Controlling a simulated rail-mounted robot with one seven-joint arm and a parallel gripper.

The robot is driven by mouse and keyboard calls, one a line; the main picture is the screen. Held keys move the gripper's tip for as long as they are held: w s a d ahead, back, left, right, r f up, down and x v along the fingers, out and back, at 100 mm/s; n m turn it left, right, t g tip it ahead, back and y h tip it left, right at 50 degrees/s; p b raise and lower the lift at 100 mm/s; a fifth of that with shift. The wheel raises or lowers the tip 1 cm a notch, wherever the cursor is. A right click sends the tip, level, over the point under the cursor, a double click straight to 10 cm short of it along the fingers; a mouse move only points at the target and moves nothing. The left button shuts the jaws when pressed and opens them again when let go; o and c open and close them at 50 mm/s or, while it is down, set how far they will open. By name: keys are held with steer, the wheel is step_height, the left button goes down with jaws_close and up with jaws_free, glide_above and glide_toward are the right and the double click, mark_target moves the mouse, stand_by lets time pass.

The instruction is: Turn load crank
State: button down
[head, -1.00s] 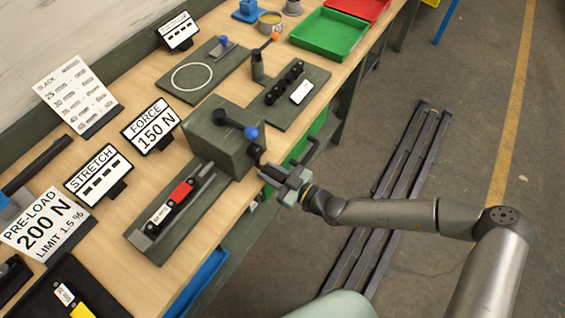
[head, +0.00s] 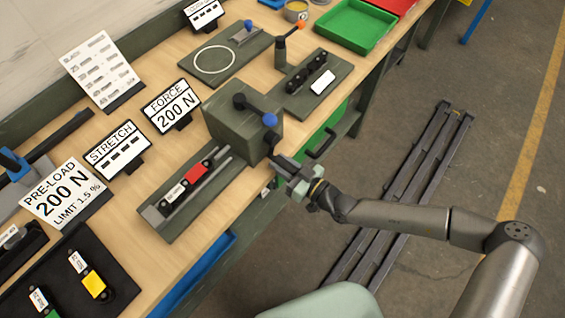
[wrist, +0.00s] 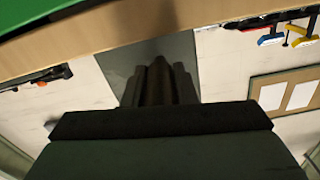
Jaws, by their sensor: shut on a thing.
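A dark green block (head: 243,118) stands at the bench's front edge. The load crank (head: 272,142) shows as a short dark arm on the block's front side. My gripper (head: 285,168) is in front of the block, shut on the crank's handle, which its fingers mostly hide. In the wrist view a dark brownish cylinder (wrist: 158,85) lies between the two fingers. The force display (head: 173,105) reads 200 N. The pre-load sign (head: 65,195) reads 200 N, limit 1.5 %.
A rail with a red-marked slider (head: 197,174) lies left of the block. A plate with black rollers (head: 310,75) stands behind it. A black handle (head: 322,145) sticks out at the bench front, close to my gripper. The floor to the right has dark rails (head: 400,190).

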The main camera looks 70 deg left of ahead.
steer(key=c, duration=1.2)
jaws_free()
steer(key=shift+o, duration=0.2)
steer(key=shift+d, duration=0.1)
steer(key=shift+w+d, duration=0.2)
steer(key=p+v, duration=0.3)
steer(key=v, duration=1.3)
steer(key=shift+d, duration=0.35)
steer(key=shift+w, duration=0.1)
